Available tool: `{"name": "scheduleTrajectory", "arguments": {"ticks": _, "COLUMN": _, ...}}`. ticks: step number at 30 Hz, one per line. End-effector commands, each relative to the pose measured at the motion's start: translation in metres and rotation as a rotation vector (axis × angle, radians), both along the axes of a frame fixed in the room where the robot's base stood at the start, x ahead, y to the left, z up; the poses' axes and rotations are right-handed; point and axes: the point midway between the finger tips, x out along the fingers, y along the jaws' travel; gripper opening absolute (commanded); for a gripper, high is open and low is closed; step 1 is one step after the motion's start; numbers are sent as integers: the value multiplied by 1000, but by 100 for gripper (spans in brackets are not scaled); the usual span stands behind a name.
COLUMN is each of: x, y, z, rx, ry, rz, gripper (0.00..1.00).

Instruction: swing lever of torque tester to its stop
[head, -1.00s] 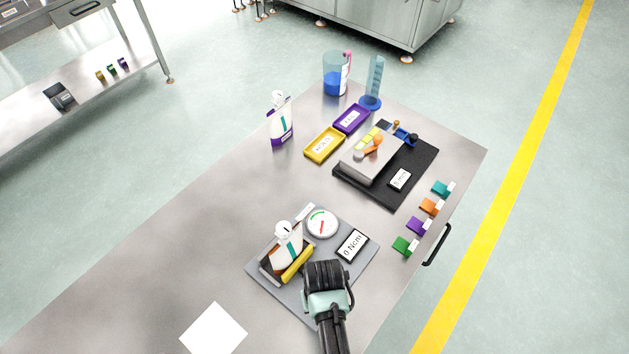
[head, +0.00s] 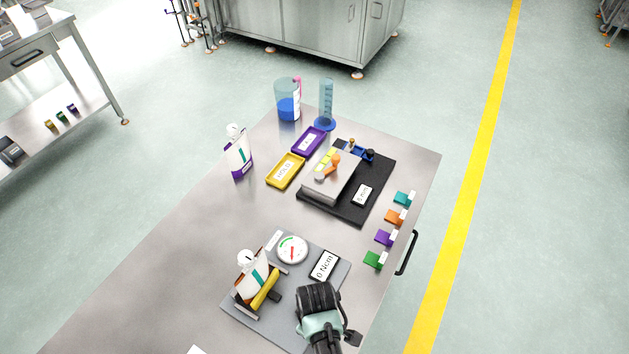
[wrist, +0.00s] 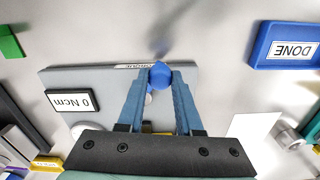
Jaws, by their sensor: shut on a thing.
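The torque tester's grey base plate (head: 262,330) lies at the near part of the table. On it are a round dial (head: 292,249), a display reading "0 Ncm" (head: 325,265), and a white spouted pouch (head: 250,268) held upright beside a yellow padded jaw (head: 266,288). My gripper (wrist: 158,80) is shut on a blue knob (wrist: 160,70) over the plate, which also shows in the wrist view (wrist: 110,77). I take the knob as the lever's end; the lever's arm is mostly hidden. In the head view my wrist hides the knob and fingers.
A blue "DONE" tray (wrist: 285,45) and a white sheet (wrist: 253,130) lie beside the tester. Coloured tags (head: 384,237) line the right table edge. A black-matted device (head: 345,190), yellow tray (head: 286,171), purple tray (head: 309,140), second pouch (head: 238,155) and beaker (head: 288,102) stand farther back.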

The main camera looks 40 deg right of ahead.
Motion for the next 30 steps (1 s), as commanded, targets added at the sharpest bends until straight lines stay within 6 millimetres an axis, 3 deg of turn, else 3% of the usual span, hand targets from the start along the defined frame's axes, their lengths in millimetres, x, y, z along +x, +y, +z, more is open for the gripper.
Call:
{"name": "scheduleTrajectory", "arguments": {"ticks": 9, "x": 1, "y": -1, "z": 1, "rx": -4, "ry": -4, "rz": 6, "gripper": 0}}
{"name": "scheduleTrajectory", "arguments": {"ticks": 10, "x": 1, "y": -1, "z": 1, "rx": -4, "ry": -4, "rz": 6, "gripper": 36}}
{"name": "scheduleTrajectory", "arguments": {"ticks": 15, "x": 1, "y": -1, "z": 1, "rx": -3, "ry": -3, "rz": 4, "gripper": 65}}
{"name": "scheduleTrajectory", "arguments": {"ticks": 25, "x": 1, "y": -1, "z": 2, "rx": -2, "ry": -1, "rz": 3, "gripper": 65}}
{"name": "scheduleTrajectory", "arguments": {"ticks": 30, "x": 1, "y": -1, "z": 16, "rx": -2, "ry": -3, "rz": 3, "gripper": 65}}
